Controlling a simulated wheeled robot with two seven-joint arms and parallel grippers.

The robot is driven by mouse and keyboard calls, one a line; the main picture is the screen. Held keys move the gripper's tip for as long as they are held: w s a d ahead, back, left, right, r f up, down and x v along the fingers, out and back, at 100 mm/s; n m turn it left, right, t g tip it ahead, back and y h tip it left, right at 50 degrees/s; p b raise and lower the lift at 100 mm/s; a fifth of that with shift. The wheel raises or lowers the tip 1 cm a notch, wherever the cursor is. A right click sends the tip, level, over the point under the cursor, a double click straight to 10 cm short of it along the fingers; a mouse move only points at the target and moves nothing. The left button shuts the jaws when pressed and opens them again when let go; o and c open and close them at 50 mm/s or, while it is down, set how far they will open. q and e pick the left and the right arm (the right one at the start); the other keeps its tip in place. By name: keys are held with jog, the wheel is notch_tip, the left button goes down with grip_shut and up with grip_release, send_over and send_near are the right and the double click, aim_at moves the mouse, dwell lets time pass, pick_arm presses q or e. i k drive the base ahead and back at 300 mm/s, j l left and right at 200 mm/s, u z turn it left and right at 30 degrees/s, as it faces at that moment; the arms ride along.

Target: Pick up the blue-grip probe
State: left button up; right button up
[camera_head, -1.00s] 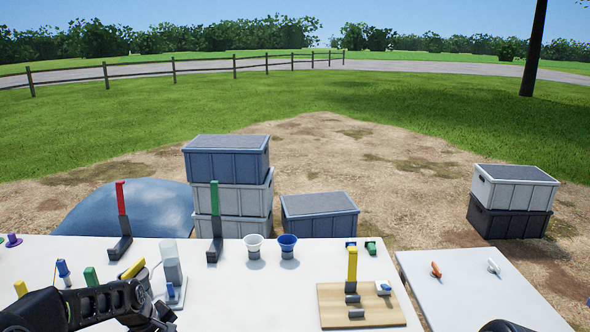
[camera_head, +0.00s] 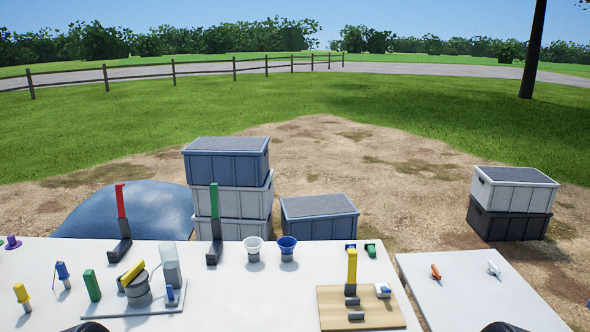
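A probe with a blue grip (camera_head: 62,270) and a grey lower end stands on the left part of the white table, slightly tilted. A similar piece with a yellow grip (camera_head: 21,292) stands in front of it to the left. A small blue-topped piece (camera_head: 170,292) sits on the white tray (camera_head: 118,310) to the right. Only dark rounded parts of my arms show at the bottom edge, one at the left and one right of centre. Neither gripper's fingers are in view, and nothing touches the blue-grip probe.
A red-topped stand (camera_head: 121,225) rises behind. The table's middle is bare.

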aim_at(61, 267)
jog(key=u, duration=1.4)
jog(key=z, duration=0.95)
jog(key=i+j+z, duration=0.1)
jog(key=j+z, duration=0.4)
jog(key=j, duration=0.15)
jog(key=j+z, duration=0.5)
jog(key=k+j+z, duration=0.2)
jog(key=j+z, duration=0.3)
jog(key=j, duration=0.15)
jog(key=k+j, duration=0.15)
jog(key=j, duration=0.25)
jog(key=k+j, duration=0.1)
jog(key=j, duration=0.3)
jog(key=k+j+z, duration=0.1)
jog(key=j, duration=0.25)
jog(key=k+j, duration=0.15)
jog(key=j, duration=0.25)
jog(key=k+j, duration=0.15)
jog(key=j, duration=0.25)
jog(key=z, duration=0.05)
